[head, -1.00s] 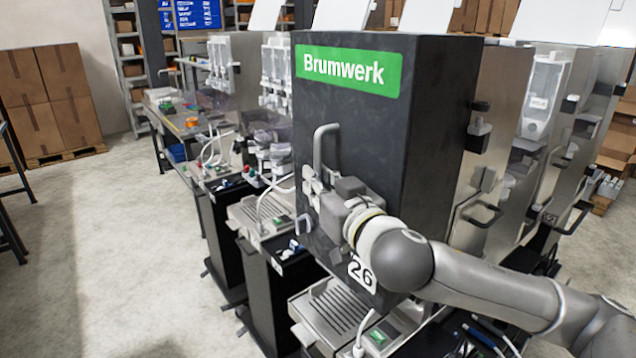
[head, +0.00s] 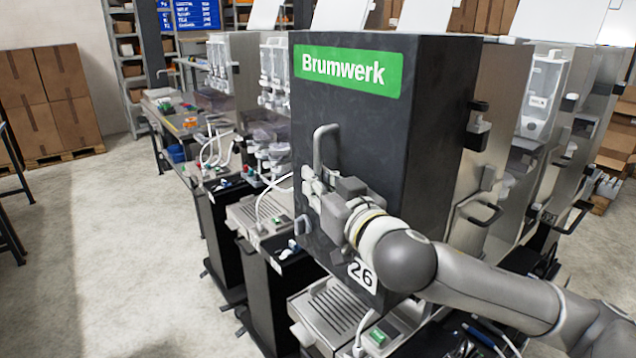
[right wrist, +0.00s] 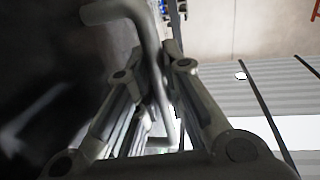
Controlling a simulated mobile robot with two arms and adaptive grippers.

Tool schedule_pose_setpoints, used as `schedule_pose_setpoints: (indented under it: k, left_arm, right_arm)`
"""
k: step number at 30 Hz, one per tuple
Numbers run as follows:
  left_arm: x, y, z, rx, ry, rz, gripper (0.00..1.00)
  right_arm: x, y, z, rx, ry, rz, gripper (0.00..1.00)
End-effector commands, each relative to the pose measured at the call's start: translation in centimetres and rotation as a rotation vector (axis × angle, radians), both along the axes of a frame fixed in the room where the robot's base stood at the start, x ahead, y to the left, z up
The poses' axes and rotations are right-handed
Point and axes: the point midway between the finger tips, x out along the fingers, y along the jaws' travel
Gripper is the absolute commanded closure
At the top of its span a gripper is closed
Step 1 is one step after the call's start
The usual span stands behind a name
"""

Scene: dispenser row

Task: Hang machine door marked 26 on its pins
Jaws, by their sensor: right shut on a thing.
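The machine door (head: 375,135) is a large dark panel with deep sides, a green "Brumwerk" label at its top and a white "26" mark low on its front. It stands about upright. My right gripper (head: 315,187) is shut on the grey bar handle (head: 319,148) at the door's left side. In the right wrist view, the handle (right wrist: 154,62) runs between the fingers (right wrist: 152,75), beside the dark door face. The hinge pins cannot be made out, and I cannot tell whether the door touches its machine. My left gripper is out of view.
Steel dispensers with drip trays (head: 330,307) stand in a row behind and beside the door. Loose cables and a hose (head: 364,325) lie low at the front. A workbench (head: 180,125) and stacked cartons (head: 55,95) are further back.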

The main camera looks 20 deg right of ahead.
Motion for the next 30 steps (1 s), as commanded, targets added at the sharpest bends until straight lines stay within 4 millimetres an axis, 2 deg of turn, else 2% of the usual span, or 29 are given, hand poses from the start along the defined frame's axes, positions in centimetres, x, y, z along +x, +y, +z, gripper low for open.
schedule_pose_setpoints:
  k: [30]
  left_arm:
    - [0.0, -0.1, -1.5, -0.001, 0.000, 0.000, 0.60]
  right_arm:
    - [0.0, 0.0, -1.3, -0.002, -0.013, 0.000, 1.00]
